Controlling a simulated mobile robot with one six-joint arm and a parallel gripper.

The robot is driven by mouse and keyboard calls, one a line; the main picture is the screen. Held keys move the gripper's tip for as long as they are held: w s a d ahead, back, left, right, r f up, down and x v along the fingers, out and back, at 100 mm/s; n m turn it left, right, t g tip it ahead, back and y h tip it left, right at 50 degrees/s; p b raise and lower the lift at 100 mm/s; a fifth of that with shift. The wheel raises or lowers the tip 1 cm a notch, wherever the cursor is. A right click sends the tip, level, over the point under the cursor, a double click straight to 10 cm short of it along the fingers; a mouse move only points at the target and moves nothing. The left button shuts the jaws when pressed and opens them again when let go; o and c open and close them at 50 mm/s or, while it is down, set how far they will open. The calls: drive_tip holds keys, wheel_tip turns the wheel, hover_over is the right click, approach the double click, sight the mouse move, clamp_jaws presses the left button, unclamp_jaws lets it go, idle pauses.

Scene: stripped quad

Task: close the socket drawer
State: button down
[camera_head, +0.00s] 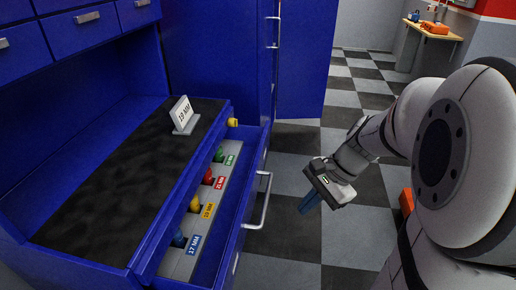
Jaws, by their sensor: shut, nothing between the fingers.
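The socket drawer (216,237) is pulled out from the blue workbench below its black top. Inside lies a grey strip with several coloured sockets and labels: a blue socket (179,239) by "17 MM", a yellow one (195,204), a red one (208,176) and a green one (218,154). The drawer's metal handle (262,200) is on its front face, at the right. My gripper (309,204) is to the right of the handle, apart from it, pointing down over the floor. Its fingers are shut and empty.
A "19 MM" sign (183,114) stands on the black worktop (120,175). A yellow knob-like piece (233,122) is at the worktop's far corner. A tall blue cabinet (222,60) stands behind. Checkered floor (285,235) is clear between drawer and arm. An orange object (407,201) is partly behind my arm.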

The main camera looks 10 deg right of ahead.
drive_tip(key=w+d+f+m+t+y+b, duration=0.3)
drive_tip(key=w+d+f+m+y+b, duration=0.1)
drive_tip(key=w+d+f+m, duration=0.4)
drive_tip(key=w+a+f+b, duration=0.1)
drive_tip(key=a+f, duration=0.3)
drive_tip(key=a, duration=0.8)
drive_tip(key=shift+w+a+m, duration=0.2)
drive_tip(key=shift+w+m, duration=0.2)
drive_tip(key=shift+w, duration=0.15)
